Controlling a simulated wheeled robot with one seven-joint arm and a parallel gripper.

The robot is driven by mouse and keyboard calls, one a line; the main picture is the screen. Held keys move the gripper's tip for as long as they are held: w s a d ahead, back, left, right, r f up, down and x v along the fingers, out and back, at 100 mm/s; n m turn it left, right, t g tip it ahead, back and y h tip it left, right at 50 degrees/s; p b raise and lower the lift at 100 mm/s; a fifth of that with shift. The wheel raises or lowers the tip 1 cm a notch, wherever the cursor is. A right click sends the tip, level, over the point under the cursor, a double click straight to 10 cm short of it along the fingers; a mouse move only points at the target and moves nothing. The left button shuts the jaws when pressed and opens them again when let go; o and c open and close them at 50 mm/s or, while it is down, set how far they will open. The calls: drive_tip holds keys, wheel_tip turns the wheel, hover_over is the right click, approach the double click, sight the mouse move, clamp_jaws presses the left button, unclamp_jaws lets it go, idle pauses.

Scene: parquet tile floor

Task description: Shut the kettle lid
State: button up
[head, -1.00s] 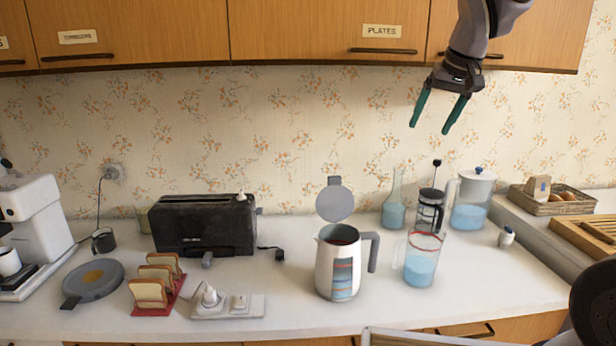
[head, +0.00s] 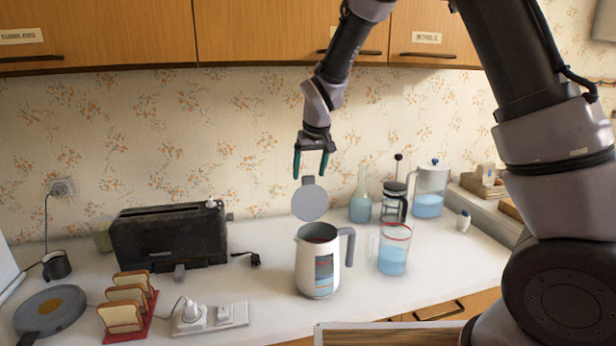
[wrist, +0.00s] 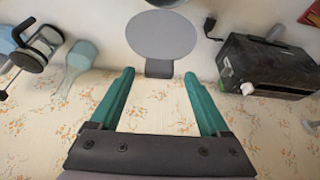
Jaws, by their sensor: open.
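The white kettle (head: 309,268) stands upright on the counter, its grey handle (head: 348,245) to the right. Its round grey lid (head: 310,203) stands raised at the back, with a small tab on top. In the wrist view the lid (wrist: 161,36) lies just beyond my fingertips, its tab pointing toward the gap between them. My gripper (head: 310,172) points down above the lid, with its green fingers apart and nothing between them. The fingers also show in the wrist view (wrist: 158,78). The kettle's body is mostly out of the wrist view.
A black toaster (head: 170,240) stands left of the kettle, with a toast rack (head: 128,303) and a socket strip (head: 212,318) in front. A red-rimmed jug (head: 393,250) stands close on the right. A bottle (head: 361,200), French press (head: 394,203) and pitcher (head: 430,190) stand behind it.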

sight(309, 199)
drive_tip(key=shift+x, duration=1.15)
drive_tip(key=shift+d, duration=0.1)
clamp_jaws()
idle(0.5)
